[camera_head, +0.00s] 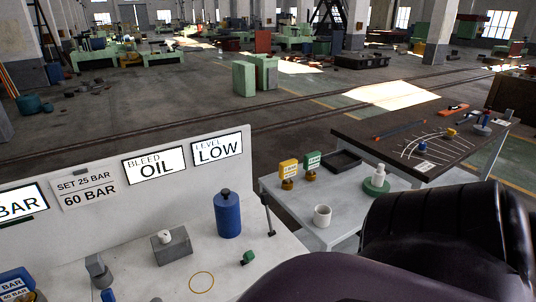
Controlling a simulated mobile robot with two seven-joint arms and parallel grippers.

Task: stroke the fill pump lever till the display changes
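A slim dark upright lever with a knob (268,214) stands at the right end of the white bench (150,275), just right of a blue cylinder (227,215); it looks like the pump lever, though no label on it can be read. The display board above the bench has a panel reading LEVEL LOW (217,150), one reading BLEED OIL (154,165) and a card reading SET 25 BAR, 60 BAR (84,190). Neither gripper shows. Large dark rounded shapes, apparently my own arm links, cover the lower right and hide part of the bench.
A side table (285,207) holds yellow and green tagged parts and a white cup (322,215). A dark-topped table (400,125) stands beyond.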

